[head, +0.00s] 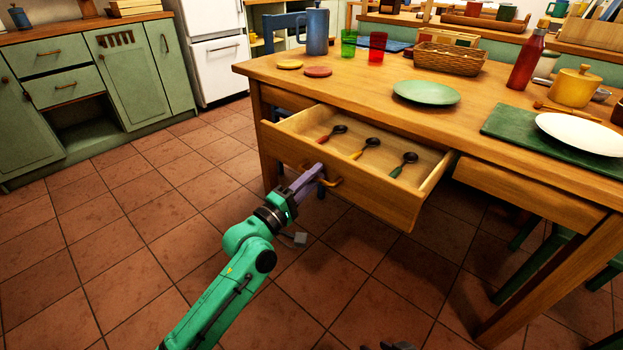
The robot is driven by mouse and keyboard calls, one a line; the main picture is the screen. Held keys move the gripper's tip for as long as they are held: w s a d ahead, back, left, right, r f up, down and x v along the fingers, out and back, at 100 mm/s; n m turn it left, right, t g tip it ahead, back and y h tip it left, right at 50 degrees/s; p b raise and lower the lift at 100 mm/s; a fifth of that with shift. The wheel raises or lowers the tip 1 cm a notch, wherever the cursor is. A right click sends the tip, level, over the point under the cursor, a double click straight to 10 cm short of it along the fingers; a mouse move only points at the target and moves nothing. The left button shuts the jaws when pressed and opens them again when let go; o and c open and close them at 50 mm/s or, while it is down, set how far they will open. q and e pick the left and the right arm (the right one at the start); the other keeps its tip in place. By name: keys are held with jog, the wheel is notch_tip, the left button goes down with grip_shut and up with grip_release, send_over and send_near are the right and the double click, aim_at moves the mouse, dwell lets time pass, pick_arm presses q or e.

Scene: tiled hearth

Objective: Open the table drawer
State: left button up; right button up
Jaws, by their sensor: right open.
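The wooden table's drawer (370,190) is pulled well out. Three spoons lie inside, with a red (323,139), a yellow (357,155) and a green handle (396,172). My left gripper (318,174), on the green arm, is at the curved drawer handle (334,182) on the drawer front and appears shut on it. The fingers hide part of the handle. A dark tip of my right gripper (398,346) just shows at the bottom edge, away from the table, and is open.
A second, closed drawer (525,195) is to the right. On the tabletop stand a green plate (426,92), a wicker basket (447,58), a red bottle (526,60) and a blue jug (317,32). Tiled floor (130,240) is clear at left; a green chair is under the table's right.

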pick_arm(q)
jog(key=v, duration=1.4)
jog(key=shift+s+a, duration=0.2)
pick_arm(e)
jog(key=shift+s+d+r, duration=0.15)
jog(key=shift+d+r, duration=0.1)
jog(key=shift+d, duration=0.15)
pick_arm(q)
jog(key=shift+f, duration=0.1)
